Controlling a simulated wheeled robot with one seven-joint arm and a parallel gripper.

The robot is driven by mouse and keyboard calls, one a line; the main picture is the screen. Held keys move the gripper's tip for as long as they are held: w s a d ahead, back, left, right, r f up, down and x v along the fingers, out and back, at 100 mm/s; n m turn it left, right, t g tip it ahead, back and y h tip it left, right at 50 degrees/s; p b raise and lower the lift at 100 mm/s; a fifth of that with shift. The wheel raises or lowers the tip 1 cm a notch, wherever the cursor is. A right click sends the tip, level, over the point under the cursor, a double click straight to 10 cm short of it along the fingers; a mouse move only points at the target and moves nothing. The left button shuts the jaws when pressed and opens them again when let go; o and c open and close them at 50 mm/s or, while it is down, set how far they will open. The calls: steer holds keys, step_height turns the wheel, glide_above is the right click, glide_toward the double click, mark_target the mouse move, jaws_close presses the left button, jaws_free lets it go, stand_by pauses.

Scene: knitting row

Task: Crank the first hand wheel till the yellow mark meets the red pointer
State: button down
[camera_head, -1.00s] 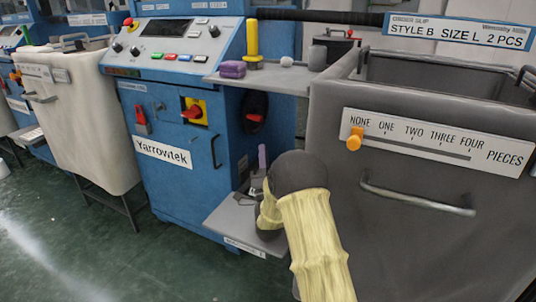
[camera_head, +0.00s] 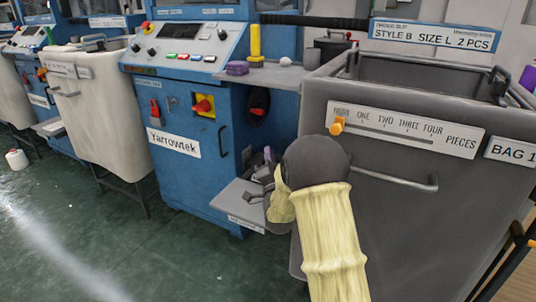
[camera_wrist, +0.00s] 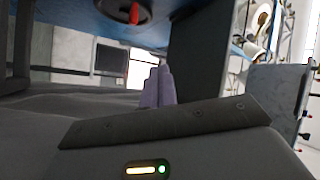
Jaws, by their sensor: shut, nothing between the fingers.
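A dark round wheel-like disc with a red part (camera_head: 257,105) sits on the blue Yarrowtek machine, under its grey shelf. The same dark disc (camera_wrist: 122,8) shows at the top of the wrist view, cut off by the frame, with the red part hanging over it. I cannot make out a yellow mark on it in either view. My gripper (camera_head: 268,154) is below the disc, over a low grey shelf, apart from the disc. In the wrist view its purple fingers (camera_wrist: 158,86) are together and empty, short of the disc.
The blue machine (camera_head: 178,175) carries a red rotary switch on a yellow plate (camera_head: 203,106). The low grey shelf (camera_head: 235,203) juts out close to my gripper. A large grey bin (camera_head: 400,230) stands close on the right, a cream bin (camera_head: 105,120) on the left. Green floor (camera_head: 70,230) is open at front left.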

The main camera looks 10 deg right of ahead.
steer(key=s+f+n+g+p, duration=0.1)
steer(key=s+n+g+p, duration=0.4)
steer(key=s, duration=1.2)
steer(key=s+f+n+g+y+p, duration=0.1)
steer(key=s+n+g+p, duration=0.4)
steer(key=s+g, duration=0.9)
steer(key=s+n, duration=0.1)
steer(key=s, duration=0.3)
steer(key=shift+s+f+g, duration=0.15)
steer(key=shift+f+g, duration=0.15)
steer(key=shift+d, duration=0.1)
